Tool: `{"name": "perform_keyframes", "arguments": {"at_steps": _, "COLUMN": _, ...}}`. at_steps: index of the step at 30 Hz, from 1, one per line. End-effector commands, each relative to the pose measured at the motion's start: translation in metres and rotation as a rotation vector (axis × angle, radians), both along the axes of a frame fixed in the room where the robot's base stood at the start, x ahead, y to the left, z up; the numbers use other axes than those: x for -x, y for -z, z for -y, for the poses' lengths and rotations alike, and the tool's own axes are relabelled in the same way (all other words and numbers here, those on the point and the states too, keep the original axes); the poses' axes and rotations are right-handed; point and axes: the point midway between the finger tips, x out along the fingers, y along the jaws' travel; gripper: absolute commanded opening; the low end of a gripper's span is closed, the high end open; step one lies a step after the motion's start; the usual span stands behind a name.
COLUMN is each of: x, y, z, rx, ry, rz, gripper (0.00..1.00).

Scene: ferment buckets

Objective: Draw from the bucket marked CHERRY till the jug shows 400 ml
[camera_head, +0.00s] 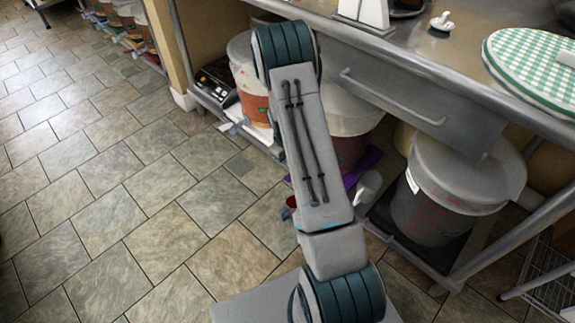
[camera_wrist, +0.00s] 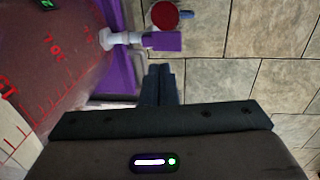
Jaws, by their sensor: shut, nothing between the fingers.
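In the wrist view a translucent bucket with dark red contents and red scale marks (camera_wrist: 62,62) fills the left side. Its white tap (camera_wrist: 117,38) has a purple end piece (camera_wrist: 162,41). No readable CHERRY label shows. A small vessel with a round red top or contents (camera_wrist: 164,15) and a blue handle sits just beyond the tap; I take it for the jug, and no level can be read. It also shows in the head view as a small red and blue item (camera_head: 290,203). My gripper (camera_wrist: 160,72) is shut and empty, just short of the tap's purple piece.
In the head view, buckets stand under a steel table (camera_head: 440,62): an orange-bodied one (camera_head: 250,105), a dark red one (camera_head: 352,150) on a purple mat, and a grey one (camera_head: 445,215). Tiled floor (camera_head: 110,200) is clear at left.

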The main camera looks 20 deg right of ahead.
Motion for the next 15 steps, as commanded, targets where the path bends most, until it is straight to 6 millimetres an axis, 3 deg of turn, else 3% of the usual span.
{"name": "perform_keyframes", "arguments": {"at_steps": 1, "x": -0.001, "y": -0.015, "z": 0.002, "rx": 0.0, "ry": 0.001, "rz": 0.002, "gripper": 0.0}}
{"name": "perform_keyframes", "arguments": {"at_steps": 6, "x": -0.002, "y": -0.041, "z": 0.005, "rx": 0.0, "ry": 0.0, "rz": 0.001, "gripper": 0.0}}
{"name": "perform_keyframes", "arguments": {"at_steps": 15, "x": -0.002, "y": -0.055, "z": 0.006, "rx": -0.001, "ry": 0.0, "rz": -0.001, "gripper": 0.0}}
